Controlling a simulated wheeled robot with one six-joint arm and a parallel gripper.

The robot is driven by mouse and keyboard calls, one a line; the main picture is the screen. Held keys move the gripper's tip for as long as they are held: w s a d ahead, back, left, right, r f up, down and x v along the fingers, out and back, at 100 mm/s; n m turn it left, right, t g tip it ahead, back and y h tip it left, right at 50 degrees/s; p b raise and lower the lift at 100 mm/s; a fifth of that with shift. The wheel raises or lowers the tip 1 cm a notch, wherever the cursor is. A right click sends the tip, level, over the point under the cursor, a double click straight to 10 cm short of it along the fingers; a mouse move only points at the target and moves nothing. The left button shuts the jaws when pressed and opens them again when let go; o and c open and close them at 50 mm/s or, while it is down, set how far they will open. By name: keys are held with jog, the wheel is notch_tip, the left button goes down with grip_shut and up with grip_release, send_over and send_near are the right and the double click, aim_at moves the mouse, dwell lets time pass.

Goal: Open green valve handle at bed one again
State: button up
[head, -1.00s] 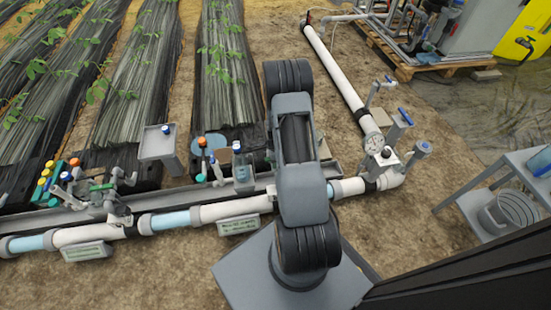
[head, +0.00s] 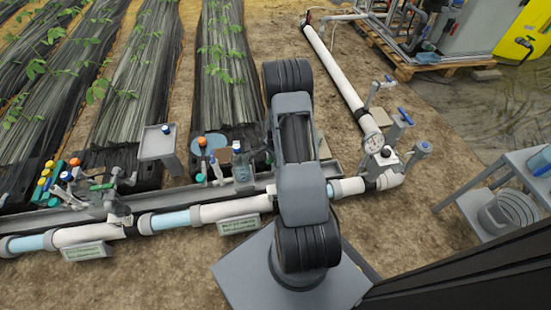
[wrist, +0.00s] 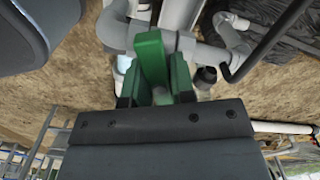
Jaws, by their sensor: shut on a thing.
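The green valve handle (wrist: 150,55) is a flat green lever in the middle of the wrist view. It lies between the two fingers of my gripper (wrist: 154,88), which is shut on it. Grey pipe and valve fittings (wrist: 185,42) show behind it. In the head view my own arm hides the gripper and the held handle. Another green handle (head: 103,187) shows on a grey valve at the left of the head view, apart from my arm. I cannot read which bed the small signs name.
A white pipe (head: 232,209) runs left to right along a grey channel. Small signs (head: 238,224) stand in front of it. A pressure gauge (head: 374,143) and blue-handled valves (head: 405,117) stand to the right. A grey stand (head: 157,145) and bottles (head: 241,172) are behind the pipe.

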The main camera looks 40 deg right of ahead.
jog(key=n, duration=1.4)
jog(key=o, duration=1)
jog(key=shift+c, duration=0.2)
notch_tip(320, 180, up, 10)
jog(key=p, duration=0.7)
